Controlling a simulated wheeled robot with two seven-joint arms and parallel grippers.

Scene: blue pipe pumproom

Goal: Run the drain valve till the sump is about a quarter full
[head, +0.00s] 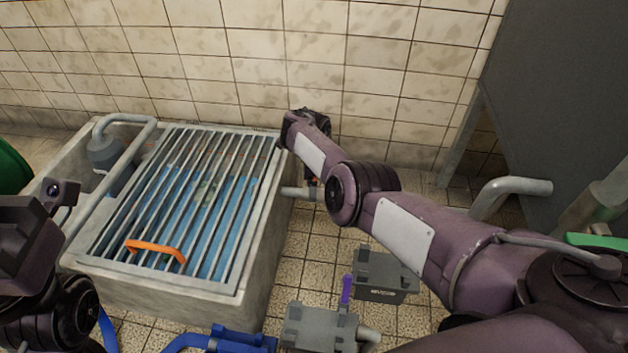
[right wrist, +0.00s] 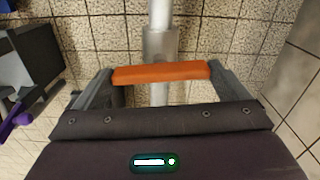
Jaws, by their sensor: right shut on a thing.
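The sump (head: 255,270) is a grey concrete basin at left in the head view, covered by a barred grate (head: 110,235) with an orange handle (head: 155,248). Blue water (head: 175,205) shows between the bars; its exact level is hard to judge. The drain valve's orange lever (right wrist: 160,73) lies across between the fingers of my right gripper (right wrist: 160,82), which is shut on it, in front of a grey pipe (right wrist: 160,45). In the head view my right arm hides most of the valve beside the basin's right wall. My left gripper (head: 35,240) is at the left edge, fingers not clear.
A grey pump with a bent pipe (head: 100,150) stands at the basin's back left. Grey boxes (head: 385,275), a purple lever (head: 347,288) and a blue fitting (head: 240,341) are low in front. A dark panel (head: 560,90) stands right. Some tiled floor is clear between.

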